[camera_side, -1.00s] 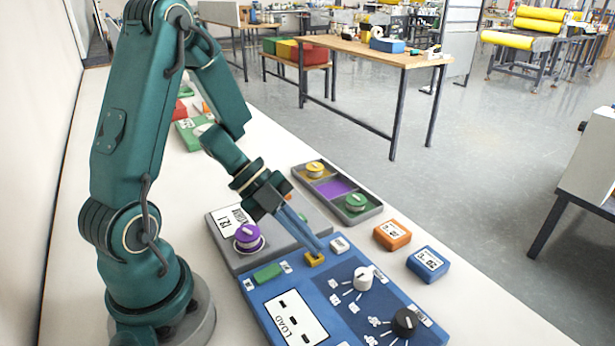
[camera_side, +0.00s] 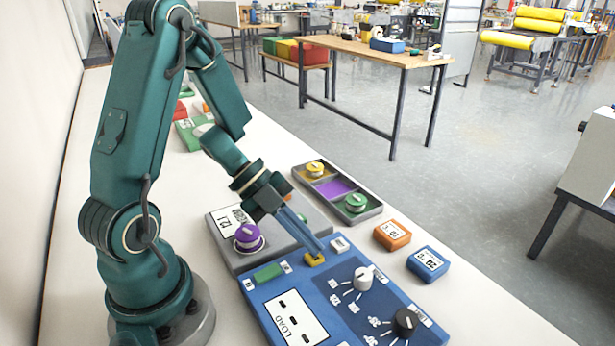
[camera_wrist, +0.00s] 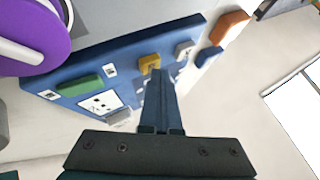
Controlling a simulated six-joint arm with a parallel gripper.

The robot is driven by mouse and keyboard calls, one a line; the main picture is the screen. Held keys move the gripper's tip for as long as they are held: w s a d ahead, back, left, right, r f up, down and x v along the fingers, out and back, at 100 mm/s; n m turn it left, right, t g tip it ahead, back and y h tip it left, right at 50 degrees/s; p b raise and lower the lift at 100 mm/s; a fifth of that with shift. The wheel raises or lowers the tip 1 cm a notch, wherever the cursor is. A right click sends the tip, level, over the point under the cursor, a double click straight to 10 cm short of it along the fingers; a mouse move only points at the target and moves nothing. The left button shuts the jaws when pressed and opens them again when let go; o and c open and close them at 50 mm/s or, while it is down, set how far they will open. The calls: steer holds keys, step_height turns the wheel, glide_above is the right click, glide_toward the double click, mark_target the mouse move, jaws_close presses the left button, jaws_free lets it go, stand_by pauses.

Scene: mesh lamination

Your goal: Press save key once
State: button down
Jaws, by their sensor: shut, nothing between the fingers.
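A blue control panel (camera_side: 262,309) lies on the white bench with a green key (camera_side: 268,272), a yellow key (camera_side: 314,259) and a white key (camera_side: 340,245) along its far edge. I cannot read which one is labelled save. My gripper (camera_side: 320,250) is shut and empty, pointing down at the yellow key, with its tips at or just over that key. In the wrist view, the fingertips (camera_wrist: 158,72) overlap the lower edge of the yellow key (camera_wrist: 149,62); whether they touch it is unclear. The green key (camera_wrist: 82,85) is to the left, the white key (camera_wrist: 184,48) to the right.
A white dial (camera_side: 362,279) and a black dial (camera_side: 405,322) stand on the panel. Behind it are a grey unit with a purple knob (camera_side: 249,237) and a tray (camera_side: 374,213) of knobs. Orange (camera_side: 392,234) and blue (camera_side: 428,263) blocks sit to the right.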

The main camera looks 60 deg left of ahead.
mark_target(308, 252)
steer(key=shift+r, duration=0.65)
steer(key=shift+r, duration=2.5)
